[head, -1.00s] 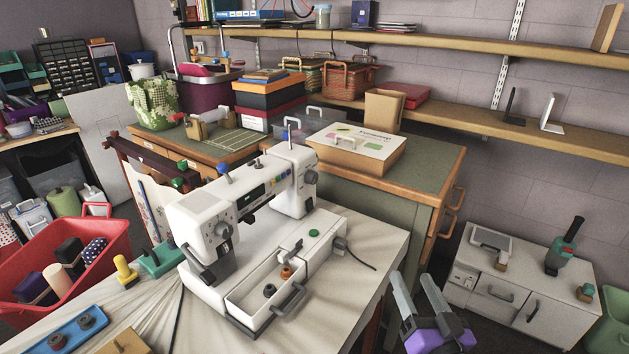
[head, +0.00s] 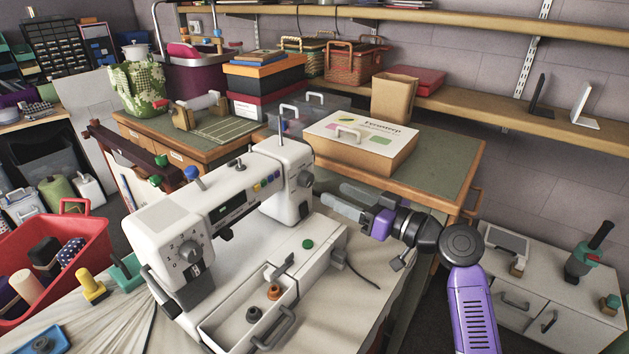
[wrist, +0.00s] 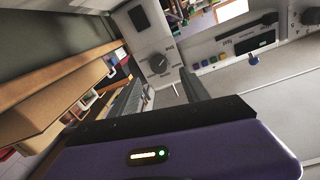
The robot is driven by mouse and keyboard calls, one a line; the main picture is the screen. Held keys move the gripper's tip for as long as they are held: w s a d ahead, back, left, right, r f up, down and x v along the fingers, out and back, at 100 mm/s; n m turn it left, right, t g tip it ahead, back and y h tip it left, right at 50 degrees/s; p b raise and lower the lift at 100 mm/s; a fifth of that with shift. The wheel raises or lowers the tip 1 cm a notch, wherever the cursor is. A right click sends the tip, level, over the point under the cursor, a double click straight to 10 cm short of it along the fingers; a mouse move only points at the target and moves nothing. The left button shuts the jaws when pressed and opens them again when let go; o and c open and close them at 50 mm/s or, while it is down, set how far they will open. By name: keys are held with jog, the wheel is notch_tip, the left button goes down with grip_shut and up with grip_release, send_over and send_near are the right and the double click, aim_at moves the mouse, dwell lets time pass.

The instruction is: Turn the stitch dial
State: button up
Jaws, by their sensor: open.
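The white sewing machine (head: 250,215) stands on the cloth-covered table. A grey dial with numbers around it (head: 190,252) is on its near left end. A second dark round dial (head: 305,179) is on its right column. My gripper (head: 338,197) is open and empty, just right of that column, with its grey fingers pointing left toward the machine. In the wrist view, a dark dial with small markings (wrist: 158,63) on a white face lies ahead between the fingertips, with a gap before it. Another dark knob (wrist: 297,17) shows at upper right there.
An open accessory tray (head: 250,312) with spools and a handle juts from the machine's front. A boxed case (head: 365,145) sits on the green-topped cabinet behind my gripper. A white cabinet (head: 530,285) stands at right. A red basket (head: 70,245) is at left.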

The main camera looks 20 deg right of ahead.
aim_at(311, 181)
jog(key=x, duration=0.7)
jog(key=shift+w+a, duration=0.1)
jog(key=shift+w, duration=0.2)
grip_shut()
jog(key=shift+p, duration=0.3)
jog(key=shift+r+m, duration=0.1)
jog(key=shift+m, duration=0.3)
jog(key=m+p, duration=0.2)
jog(key=m, duration=0.3)
jog(key=shift+r, duration=0.1)
jog(key=m+p, duration=0.2)
jog(key=m, duration=0.3)
jog(key=shift+m+g+p, duration=0.3)
jog(key=shift+p, duration=0.05)
